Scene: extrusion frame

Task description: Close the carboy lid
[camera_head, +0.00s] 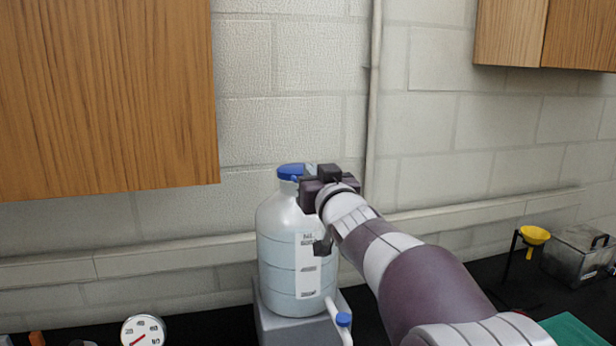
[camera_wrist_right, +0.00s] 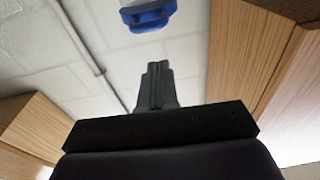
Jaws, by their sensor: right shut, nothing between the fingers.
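The carboy (camera_head: 285,240) is a large translucent bottle with a white label, standing upright on a grey block. Its blue lid (camera_head: 290,171) is at the top of the neck, partly beside my right gripper (camera_head: 311,170). I cannot tell whether the lid is fully seated. In the right wrist view the blue lid (camera_wrist_right: 150,16) shows at the top edge, ahead of the shut fingers (camera_wrist_right: 157,66), with a gap between them in the picture. My right gripper is shut and empty, at about lid height just right of the neck. My left gripper is out of view.
The grey block (camera_head: 283,328) stands on a black bench. A spigot with a blue knob (camera_head: 343,319) sticks out low in front. A round gauge (camera_head: 143,331) is at the lower left. A yellow funnel (camera_head: 535,235) stands at the right. A wooden cupboard (camera_head: 105,95) hangs upper left.

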